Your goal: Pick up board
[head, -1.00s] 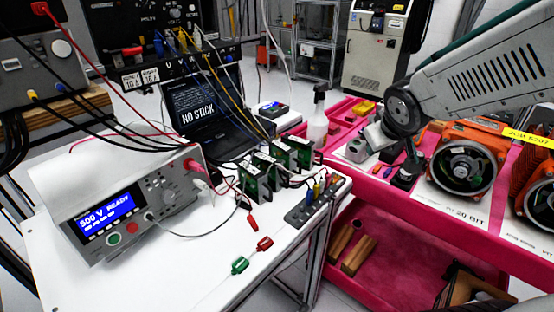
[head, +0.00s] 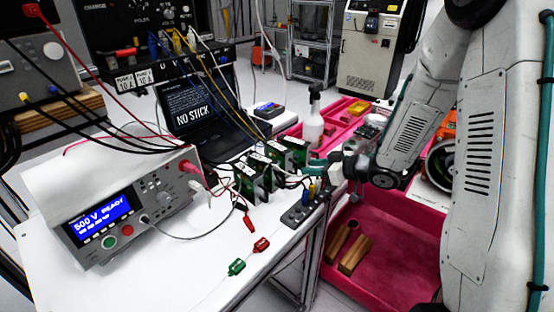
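Several green circuit boards in black holders stand upright at the right side of the white table. The front board (head: 248,182) is nearest the tester, and another board (head: 297,149) stands furthest back. My gripper (head: 322,170) is at the right of the boards, above the table's right edge and pointing left toward them. Its fingertips are small and partly merge with the wires and boards behind. I cannot tell whether it touches a board or whether its fingers are apart.
A tester (head: 120,205) with a lit display stands on the white table (head: 180,285). Wires run around the boards. A black socket strip (head: 303,212) lies in front of them. Red and green clips (head: 261,245) lie on the front tabletop. A laptop (head: 205,110) and pink cart (head: 400,235) are nearby.

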